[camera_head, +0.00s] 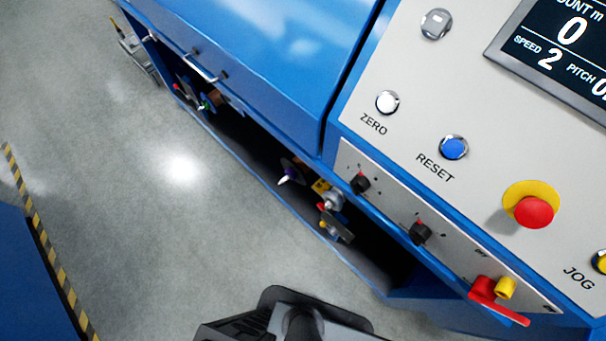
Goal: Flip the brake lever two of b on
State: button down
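No lever in view carries a readable "brake two of b" label. A red lever (485,293) with its handle pointing to the lower right sits on the lower grey panel strip, beside a yellow knob (506,288). Small print near it is too small to read surely. Inside the low opening of the blue machine are small parts with red tips (321,207) and a yellow tag (321,187); I cannot tell if any is the brake lever. A dark part of my arm or gripper (297,322) shows at the bottom edge, apart from the machine; its fingertips are not clearly seen.
Two black knobs (360,183) (420,233) sit on the strip. Above are a white ZERO button (387,102), blue RESET button (453,147), red emergency button (533,211) and a display (560,50). Grey floor (110,190) is free at left, with a striped edge (40,235).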

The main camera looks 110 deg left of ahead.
aim_at(323, 223)
jog(key=u, duration=2.95)
jog(key=k, duration=0.7)
jog(key=u, duration=0.45)
jog(key=i, duration=0.5)
jog(key=u, duration=0.9)
jog(key=i, duration=0.7)
jog(key=u, duration=0.3)
